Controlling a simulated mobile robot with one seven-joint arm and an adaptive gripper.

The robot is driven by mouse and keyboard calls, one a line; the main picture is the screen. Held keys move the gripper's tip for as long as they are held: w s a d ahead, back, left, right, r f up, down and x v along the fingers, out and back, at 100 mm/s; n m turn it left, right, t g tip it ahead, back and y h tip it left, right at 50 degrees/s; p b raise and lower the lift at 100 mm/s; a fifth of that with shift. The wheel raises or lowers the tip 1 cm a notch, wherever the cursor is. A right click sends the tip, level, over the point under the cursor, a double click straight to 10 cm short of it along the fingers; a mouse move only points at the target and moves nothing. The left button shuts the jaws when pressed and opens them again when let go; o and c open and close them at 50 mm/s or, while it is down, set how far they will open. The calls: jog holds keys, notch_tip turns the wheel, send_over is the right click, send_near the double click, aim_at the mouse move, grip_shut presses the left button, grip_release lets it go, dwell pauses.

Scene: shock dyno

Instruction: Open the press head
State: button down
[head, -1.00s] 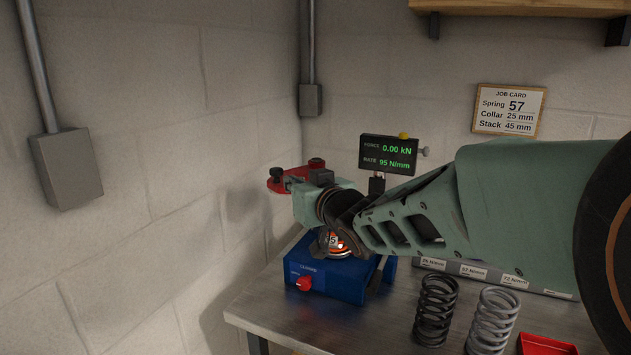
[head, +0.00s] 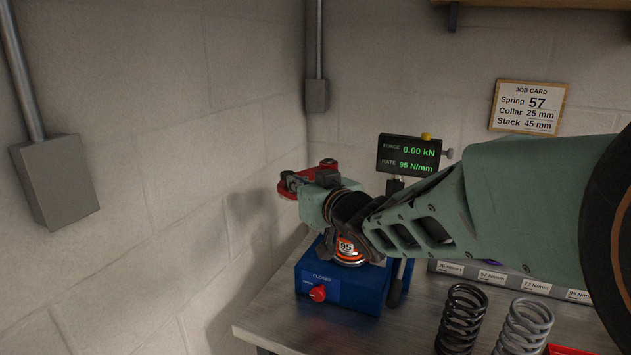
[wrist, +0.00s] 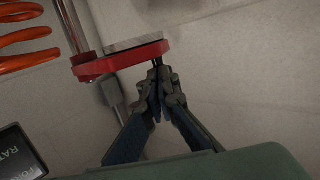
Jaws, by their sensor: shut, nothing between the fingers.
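The red press head (head: 289,190) stands out above the blue press base (head: 345,290), near the corner of the walls. In the wrist view it is a red arm (wrist: 120,60) with a grey plate on it, beside a bright metal rod. My gripper (wrist: 158,72) is shut and empty, its fingertips at the press head's end, near a dark knob; I cannot tell whether they touch. In the head view my arm hides much of the head and column. An orange spring (wrist: 24,36) marked 95 sits in the press, mostly hidden by my wrist in the head view.
The force display (head: 409,155) reads 0.00 kN and 95 N/mm. A red knob (head: 317,293) is on the base front. A black spring (head: 461,318) and a grey spring (head: 523,327) stand on the bench before a labelled rack (head: 508,278). Walls close in behind and left.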

jog(key=shift+w+a, duration=0.1)
dwell(0.4)
jog(key=w+a+b, duration=0.3)
jog(key=a, duration=0.2)
jog(key=shift+w+a, duration=0.25)
jog(key=shift+s, duration=0.1)
